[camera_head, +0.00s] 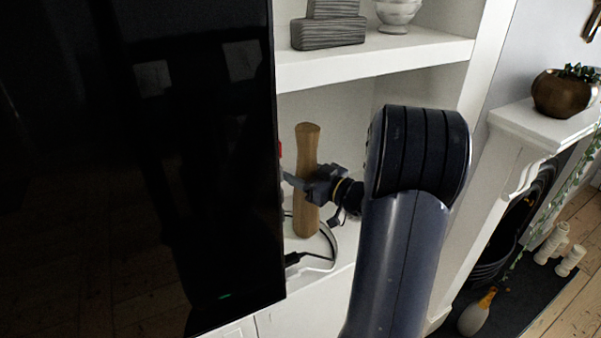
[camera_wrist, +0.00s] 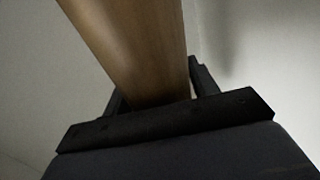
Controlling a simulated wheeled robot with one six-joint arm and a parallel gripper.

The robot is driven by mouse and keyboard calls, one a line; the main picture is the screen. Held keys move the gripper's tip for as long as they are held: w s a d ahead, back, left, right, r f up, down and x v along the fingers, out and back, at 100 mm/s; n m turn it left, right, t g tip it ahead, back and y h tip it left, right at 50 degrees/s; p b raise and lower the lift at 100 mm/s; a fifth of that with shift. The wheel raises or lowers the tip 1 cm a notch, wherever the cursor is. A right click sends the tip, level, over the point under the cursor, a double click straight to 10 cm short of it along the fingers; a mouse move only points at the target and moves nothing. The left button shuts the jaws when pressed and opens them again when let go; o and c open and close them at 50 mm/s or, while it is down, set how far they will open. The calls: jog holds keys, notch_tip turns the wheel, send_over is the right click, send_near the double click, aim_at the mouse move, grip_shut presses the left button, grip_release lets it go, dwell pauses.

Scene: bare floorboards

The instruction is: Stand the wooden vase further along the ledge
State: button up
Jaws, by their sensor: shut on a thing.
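The wooden vase (camera_head: 307,150) is a tall, slim brown cylinder in the head view. It is upright, at the lower white ledge (camera_head: 317,256), just right of the black screen's edge. Whether its base touches the ledge is hard to tell. My gripper (camera_head: 308,183) reaches in from the right and is shut on the vase around its middle. In the wrist view, the vase (camera_wrist: 140,45) rises between the two dark fingers of my gripper (camera_wrist: 155,95). Its lower part is hidden there by the gripper body.
A large black screen (camera_head: 140,150) stands close on the left. Cables (camera_head: 327,240) lie on the ledge near the vase. A mantel with a brown pot (camera_head: 563,94) is at the right.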

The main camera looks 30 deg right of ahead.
jog(key=shift+f, duration=0.15)
jog(key=o, duration=1.4)
jog(key=shift+c, duration=0.2)
jog(key=shift+s, duration=0.15)
jog(key=b+v, duration=0.1)
jog(key=v, duration=1)
jog(key=shift+s+d+b, duration=0.2)
jog(key=shift+s+b, duration=0.15)
